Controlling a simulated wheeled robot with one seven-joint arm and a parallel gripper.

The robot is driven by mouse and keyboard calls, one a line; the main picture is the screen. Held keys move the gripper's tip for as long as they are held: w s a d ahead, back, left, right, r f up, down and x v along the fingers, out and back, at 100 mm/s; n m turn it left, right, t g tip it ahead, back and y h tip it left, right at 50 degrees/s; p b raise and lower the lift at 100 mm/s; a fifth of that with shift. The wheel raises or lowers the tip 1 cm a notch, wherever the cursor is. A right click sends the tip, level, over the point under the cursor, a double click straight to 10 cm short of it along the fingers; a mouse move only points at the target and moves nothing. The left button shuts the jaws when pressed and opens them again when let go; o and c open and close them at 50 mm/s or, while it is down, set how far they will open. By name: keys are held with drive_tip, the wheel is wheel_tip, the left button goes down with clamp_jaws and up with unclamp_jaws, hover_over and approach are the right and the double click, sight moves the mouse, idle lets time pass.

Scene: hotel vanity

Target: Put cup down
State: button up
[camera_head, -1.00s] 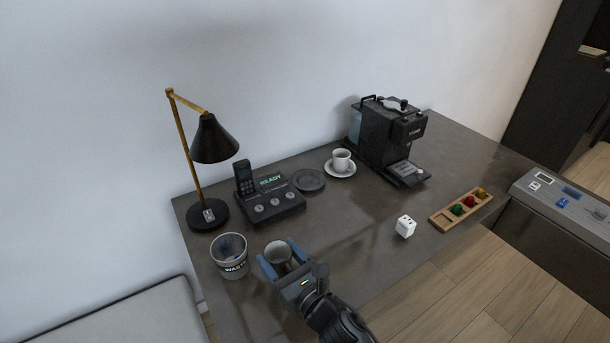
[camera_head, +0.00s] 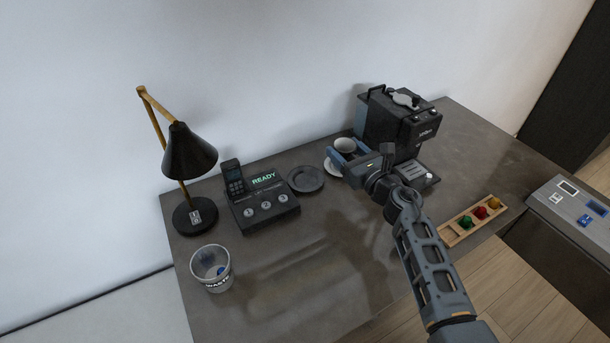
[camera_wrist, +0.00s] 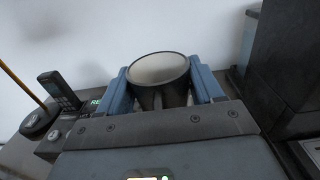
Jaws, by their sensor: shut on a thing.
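A cup with a pale inside and darker outside (camera_wrist: 160,68) is between the two blue fingers of my gripper (camera_head: 349,155) in the wrist view. My gripper is shut on it. I cannot tell whether the cup's base touches anything.
The coffee machine (camera_head: 410,118) stands close to the right of my gripper. A dark round plate (camera_head: 306,179) and a phone console (camera_head: 262,207) are to the left. A lamp (camera_head: 188,155) and waste bin (camera_head: 212,269) are further left. The front middle of the table is clear.

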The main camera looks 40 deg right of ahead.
drive_tip(key=shift+d, duration=0.45)
drive_tip(key=w+a+f+b, duration=0.1)
drive_tip(key=w+f, duration=0.1)
drive_tip(key=w, duration=0.1)
drive_tip(key=w+a+f+b, duration=0.2)
drive_tip(key=w, duration=0.1)
drive_tip(key=w+a+f+b, duration=0.1)
drive_tip(key=w+f+b, duration=0.1)
drive_tip(key=w, duration=0.1)
drive_tip(key=shift+a+f, duration=0.2)
drive_tip(key=shift+f, duration=0.05)
drive_tip(key=shift+w+a+f+b, duration=0.2)
drive_tip(key=shift+w+b, duration=0.25)
drive_tip(key=shift+b, duration=0.1)
drive_tip(key=shift+f+b, duration=1.35)
drive_tip(key=shift+f, duration=0.55)
drive_tip(key=shift+f, duration=0.15)
drive_tip(key=o, duration=1.1)
